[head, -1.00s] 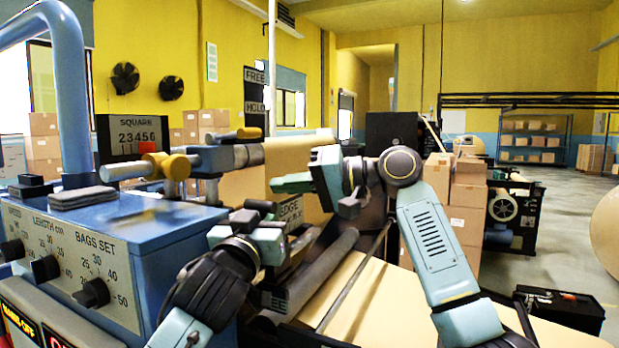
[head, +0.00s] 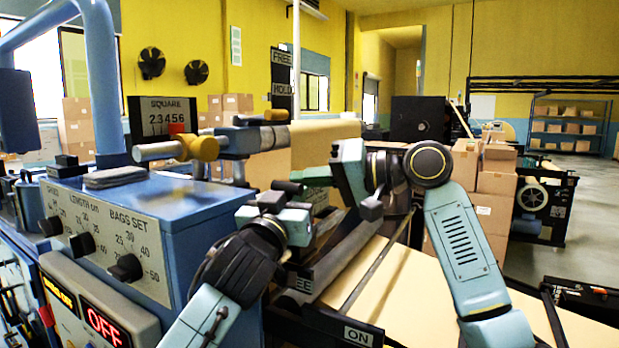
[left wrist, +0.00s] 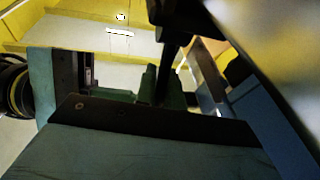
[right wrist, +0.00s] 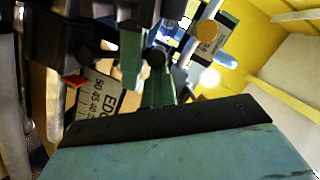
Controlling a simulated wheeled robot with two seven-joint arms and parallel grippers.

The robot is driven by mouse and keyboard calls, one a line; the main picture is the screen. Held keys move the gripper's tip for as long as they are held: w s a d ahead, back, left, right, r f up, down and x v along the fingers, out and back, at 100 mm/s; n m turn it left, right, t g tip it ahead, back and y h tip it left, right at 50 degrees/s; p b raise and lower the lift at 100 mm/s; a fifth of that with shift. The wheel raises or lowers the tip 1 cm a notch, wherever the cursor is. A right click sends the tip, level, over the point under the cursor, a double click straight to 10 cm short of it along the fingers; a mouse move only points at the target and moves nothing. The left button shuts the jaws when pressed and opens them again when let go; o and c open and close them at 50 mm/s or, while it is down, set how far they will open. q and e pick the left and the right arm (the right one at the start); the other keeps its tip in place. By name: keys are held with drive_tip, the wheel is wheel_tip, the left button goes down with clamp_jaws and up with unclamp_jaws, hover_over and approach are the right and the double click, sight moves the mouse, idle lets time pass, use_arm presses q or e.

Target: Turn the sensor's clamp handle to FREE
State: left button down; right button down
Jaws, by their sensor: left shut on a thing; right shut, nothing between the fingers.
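The FREE (head: 281,57) over HOLD (head: 282,88) sign stands on a post at the back in the head view. My left gripper (head: 290,195) is low at the machine's right side. In the left wrist view its green fingers (left wrist: 150,85) are closed on a black handle stem (left wrist: 172,50). My right gripper (head: 318,176) reaches in from the right, just beyond the left one, shut and empty. In the right wrist view its green fingers (right wrist: 150,75) are near a black knob and a white EDGE scale (right wrist: 92,98). The sensor body is mostly hidden behind my grippers; I cannot read the handle's angle.
The blue machine cabinet (head: 200,250) with dials stands at left, with a red OFF panel (head: 103,324). A yellow-knobbed rod (head: 203,148) and the counter (head: 163,117) sit above it. Kraft paper (head: 390,290) runs below the right arm. Cartons (head: 495,190) stand at right.

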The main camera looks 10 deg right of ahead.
use_arm(q)
drive_tip(key=c, duration=1.5)
unclamp_jaws()
drive_tip(key=shift+s+a+r, duration=0.15)
drive_tip(key=shift+a+r, duration=0.05)
drive_tip(key=shift+r, duration=0.2)
use_arm(e)
drive_tip(key=shift+s+a+f, duration=0.15)
drive_tip(key=shift+s+a, duration=0.15)
drive_tip(key=shift+s, duration=0.05)
use_arm(q)
drive_tip(key=shift+f, duration=0.1)
